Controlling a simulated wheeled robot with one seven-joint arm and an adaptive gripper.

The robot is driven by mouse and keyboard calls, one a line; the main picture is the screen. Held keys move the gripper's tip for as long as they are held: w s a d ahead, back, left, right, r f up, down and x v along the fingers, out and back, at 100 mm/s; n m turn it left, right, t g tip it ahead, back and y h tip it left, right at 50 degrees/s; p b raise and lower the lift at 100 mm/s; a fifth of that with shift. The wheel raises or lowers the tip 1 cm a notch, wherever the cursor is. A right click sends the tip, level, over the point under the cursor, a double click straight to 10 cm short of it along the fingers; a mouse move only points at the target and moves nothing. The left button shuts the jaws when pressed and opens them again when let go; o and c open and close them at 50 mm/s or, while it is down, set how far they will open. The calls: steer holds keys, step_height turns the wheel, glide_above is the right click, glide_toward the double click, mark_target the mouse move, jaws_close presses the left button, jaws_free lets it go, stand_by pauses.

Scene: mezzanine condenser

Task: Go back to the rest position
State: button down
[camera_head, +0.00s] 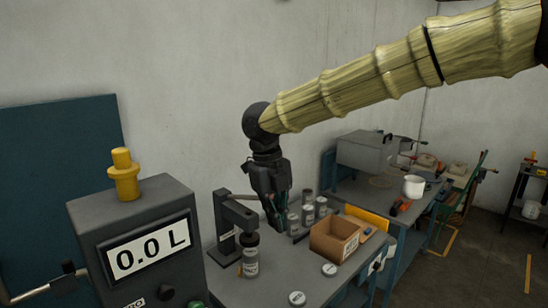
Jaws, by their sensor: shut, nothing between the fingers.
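My gripper (279,221) hangs from my arm, pointing down over the grey bench (238,285). Its fingers are shut and hold nothing. It is just right of the dark press-like stand (229,213) and left of several small cans (308,214). I cannot tell from this view how far its tips are above the bench. My arm reaches in from the upper right.
A can (251,262) stands by the stand. Round lids (297,298) lie on the bench near an open cardboard box (325,240). A grey box reading "0.0 L" (150,250) stands at the left front. A second bench (360,193) stands behind at the right, with open floor beyond.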

steer(key=w+d+f+n+t+h+b, duration=0.1)
steer(key=d+f+n+h, duration=0.3)
steer(key=f, duration=0.7)
steer(key=w+d+f+n+t+y+b, duration=0.1)
steer(key=d+f+n+t, duration=0.1)
steer(key=d+f, duration=0.65)
steer(key=d+f+n+t+h+b, duration=0.1)
steer(key=d+f+n+h, duration=0.15)
steer(key=f, duration=1.05)
steer(key=s+d+f+n+t+y+b, duration=0.1)
steer(key=s+d+f+n, duration=0.15)
steer(key=f, duration=0.25)
steer(key=s+d+f+n, duration=0.1)
steer(key=s+f+n, duration=0.15)
steer(key=f, duration=0.25)
steer(key=s+d+f+n+y+b, duration=0.25)
steer(key=s+f+n, duration=0.65)
steer(key=s+f, duration=0.45)
steer(key=s+f+n+g+y, duration=0.1)
steer(key=s+f+n+g, duration=0.1)
steer(key=s, duration=0.8)
steer(key=s+d+f+n+g+y, duration=0.1)
steer(key=s+f+n, duration=0.3)
steer(key=s, duration=0.5)
steer(key=shift+s+f+n+g+y+b, duration=0.15)
steer(key=shift+s+n+g+y+b, duration=0.2)
steer(key=shift+n+g+y, duration=0.3)
steer(key=shift+w, duration=0.1)
